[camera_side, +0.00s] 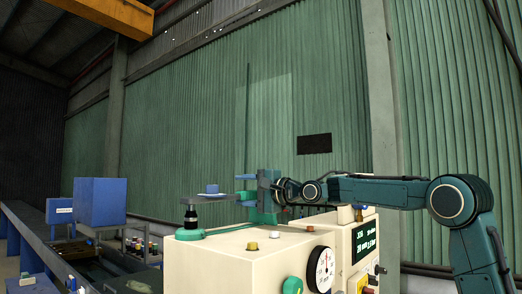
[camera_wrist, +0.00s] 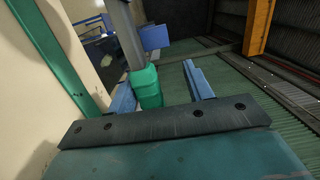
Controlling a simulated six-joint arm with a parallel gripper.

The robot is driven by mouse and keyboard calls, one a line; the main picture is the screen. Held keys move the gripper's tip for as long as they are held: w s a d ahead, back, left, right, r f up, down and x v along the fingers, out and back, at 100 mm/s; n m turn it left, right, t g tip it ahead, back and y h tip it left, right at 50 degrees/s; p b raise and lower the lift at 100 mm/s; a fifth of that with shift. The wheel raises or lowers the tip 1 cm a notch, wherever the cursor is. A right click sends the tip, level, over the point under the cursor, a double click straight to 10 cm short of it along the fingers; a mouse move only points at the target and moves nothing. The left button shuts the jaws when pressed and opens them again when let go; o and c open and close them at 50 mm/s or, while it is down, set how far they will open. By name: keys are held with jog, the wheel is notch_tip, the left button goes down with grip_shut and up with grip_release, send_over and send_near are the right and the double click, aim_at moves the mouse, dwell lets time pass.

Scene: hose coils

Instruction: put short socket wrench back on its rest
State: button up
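What looks like the short socket wrench, a green grip (camera_wrist: 147,88) with a grey shaft (camera_wrist: 127,38), extends forward between my fingers in the wrist view. My gripper (camera_wrist: 163,92) has its two blue fingers apart. The grip lies close to the left finger, with a clear gap to the right finger; I cannot tell whether it touches the left one. In the side view my gripper (camera_side: 262,193) points left above the cream machine, and the green grip is small beside it. I cannot make out the rest clearly.
The cream machine (camera_side: 240,255) with a dial (camera_side: 321,268) and a green display stands below my gripper. A blue cabinet (camera_side: 100,201) stands further back. The air above looks clear.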

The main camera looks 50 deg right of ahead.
jog(key=shift+f, duration=0.75)
jog(key=shift+r, duration=0.8)
dwell(0.6)
jog(key=shift+r, duration=0.6)
jog(key=shift+f, duration=1.35)
jog(key=shift+s+d, duration=0.25)
jog(key=shift+s, duration=1.55)
jog(key=shift+s+d, duration=0.2)
jog(key=shift+s, duration=1.55)
dwell(0.4)
